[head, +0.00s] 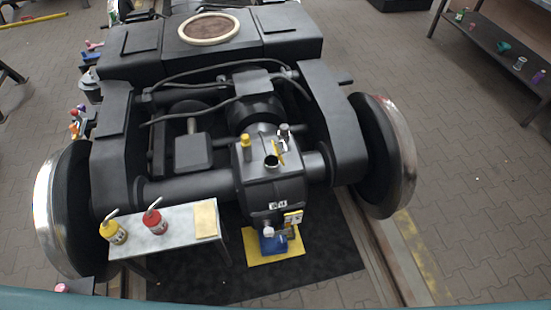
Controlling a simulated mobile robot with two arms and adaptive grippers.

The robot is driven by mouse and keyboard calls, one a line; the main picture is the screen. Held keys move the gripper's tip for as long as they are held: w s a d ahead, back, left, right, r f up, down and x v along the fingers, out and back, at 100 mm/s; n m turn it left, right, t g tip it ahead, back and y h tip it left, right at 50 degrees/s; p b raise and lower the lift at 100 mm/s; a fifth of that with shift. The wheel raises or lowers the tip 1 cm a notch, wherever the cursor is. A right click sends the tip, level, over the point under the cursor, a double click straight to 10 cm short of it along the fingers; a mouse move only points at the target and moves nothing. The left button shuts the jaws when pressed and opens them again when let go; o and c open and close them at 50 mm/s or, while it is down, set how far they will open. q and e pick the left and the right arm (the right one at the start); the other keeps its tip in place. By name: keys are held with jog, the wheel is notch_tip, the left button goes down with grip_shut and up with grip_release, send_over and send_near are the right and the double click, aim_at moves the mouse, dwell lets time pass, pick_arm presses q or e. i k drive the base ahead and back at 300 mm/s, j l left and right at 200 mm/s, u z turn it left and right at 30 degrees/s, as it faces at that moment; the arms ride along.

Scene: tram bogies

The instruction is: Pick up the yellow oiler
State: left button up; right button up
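The yellow oiler (113,232) stands upright at the left end of a small light-topped table (178,238) in front of the bogie. It has a pale slanted spout and a light label. A red oiler (155,222) of similar shape stands to its right on the same table. Neither of my grippers shows in the head view, so nothing is seen touching the yellow oiler.
A yellow cloth or pad (206,219) lies at the table's right end. The dark bogie (195,180) with a left wheel (65,205) and right wheel (385,155) stands close behind. A blue object (272,243) sits on a yellow mat (258,258).

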aim_at(111, 231)
jog(key=u, duration=1.75)
